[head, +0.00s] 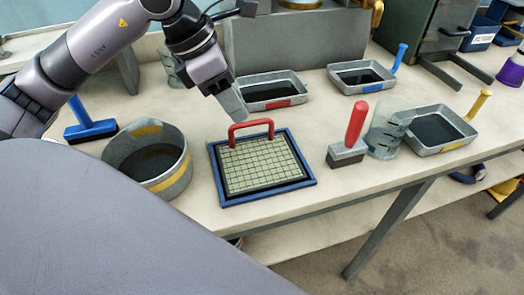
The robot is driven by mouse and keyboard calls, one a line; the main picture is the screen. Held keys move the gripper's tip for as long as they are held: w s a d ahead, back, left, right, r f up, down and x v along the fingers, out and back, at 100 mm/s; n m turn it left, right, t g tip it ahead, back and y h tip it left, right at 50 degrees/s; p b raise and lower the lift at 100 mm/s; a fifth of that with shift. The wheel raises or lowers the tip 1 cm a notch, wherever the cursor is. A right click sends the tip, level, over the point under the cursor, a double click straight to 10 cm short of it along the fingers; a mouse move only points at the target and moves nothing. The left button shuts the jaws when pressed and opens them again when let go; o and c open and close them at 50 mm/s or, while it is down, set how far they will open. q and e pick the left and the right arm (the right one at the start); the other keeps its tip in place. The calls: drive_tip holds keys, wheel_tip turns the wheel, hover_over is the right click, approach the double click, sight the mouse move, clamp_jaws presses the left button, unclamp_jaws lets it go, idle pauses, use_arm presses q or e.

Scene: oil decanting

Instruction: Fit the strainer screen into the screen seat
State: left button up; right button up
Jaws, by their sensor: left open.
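The strainer screen (262,168) is a pale grid panel with a red handle (251,129) at its far edge. It lies within a blue square frame (262,195), which looks like the screen seat, on the bench. A dark border shows between grid and frame. I cannot tell whether the screen is fully flush. My left gripper (236,110) is open, pointing down just above and behind the left part of the red handle, apparently apart from it. Its fingers are seen from the side. My right gripper is not in view.
A round pot with a yellow band (173,178) stands left of the frame. A red-handled brush (349,143) and a clear beaker (386,137) stand right. Trays with red (270,104), blue (372,88) and yellow (456,144) marks hold dark liquid. The bench's front edge is close.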

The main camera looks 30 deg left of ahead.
sight(250, 121)
use_arm(q)
drive_tip(key=x, duration=0.5)
drive_tip(key=shift+w, duration=0.35)
clamp_jaws()
drive_tip(key=shift+r, duration=0.1)
